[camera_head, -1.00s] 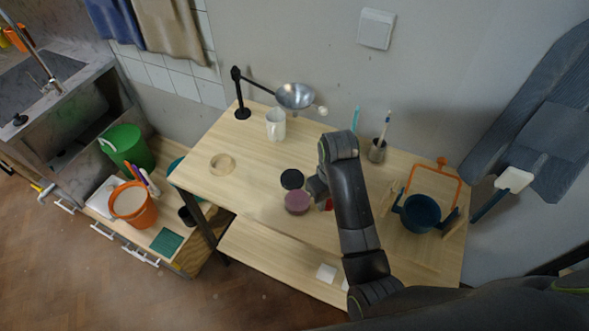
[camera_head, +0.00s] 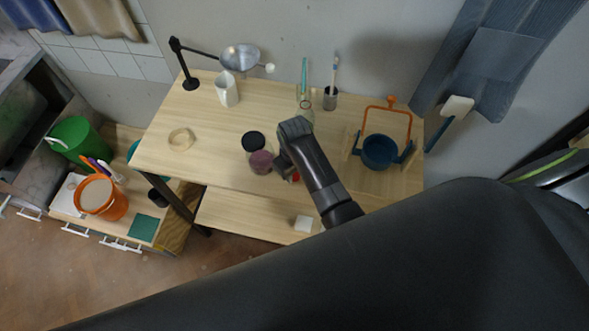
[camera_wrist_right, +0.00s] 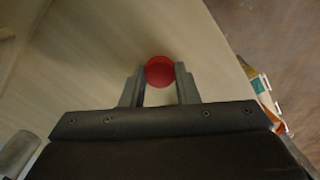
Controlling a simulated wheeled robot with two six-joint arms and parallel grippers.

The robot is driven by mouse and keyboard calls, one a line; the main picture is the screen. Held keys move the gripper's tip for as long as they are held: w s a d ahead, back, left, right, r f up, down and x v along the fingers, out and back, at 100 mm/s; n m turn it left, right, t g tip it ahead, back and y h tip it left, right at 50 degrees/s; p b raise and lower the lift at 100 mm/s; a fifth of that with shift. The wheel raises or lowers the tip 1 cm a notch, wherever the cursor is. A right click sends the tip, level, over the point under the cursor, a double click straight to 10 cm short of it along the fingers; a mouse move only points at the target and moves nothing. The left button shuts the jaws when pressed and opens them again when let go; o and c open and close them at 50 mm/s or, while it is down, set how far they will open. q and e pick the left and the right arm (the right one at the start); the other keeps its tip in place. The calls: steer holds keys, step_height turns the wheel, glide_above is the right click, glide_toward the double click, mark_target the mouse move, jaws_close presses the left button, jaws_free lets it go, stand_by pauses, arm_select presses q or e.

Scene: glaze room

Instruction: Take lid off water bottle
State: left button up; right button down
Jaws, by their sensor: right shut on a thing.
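A small round red lid (camera_wrist_right: 160,71) sits between the fingertips of my right gripper (camera_wrist_right: 161,85) in the right wrist view. My right gripper (camera_head: 290,170) is shut on it, over the front part of the wooden table. In the head view only a bit of red (camera_head: 296,177) shows beside the gripper. A clear, greenish bottle (camera_head: 306,117) with a ring-like top stands behind my right wrist, partly hidden by it and apart from the gripper. I cannot tell whether the lid touches the tabletop. My left gripper is out of view.
A dark round jar (camera_head: 253,141) and a mauve jar (camera_head: 261,162) stand just left of my right gripper. A blue pot (camera_head: 379,152) with an orange handle is to the right. A white mug (camera_head: 227,90) and brush cup (camera_head: 330,99) stand behind.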

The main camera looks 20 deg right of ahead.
mark_target(295, 175)
steer(key=c, duration=1.1)
jaws_free()
steer(key=shift+f, duration=0.1)
steer(key=shift+r, duration=6.15)
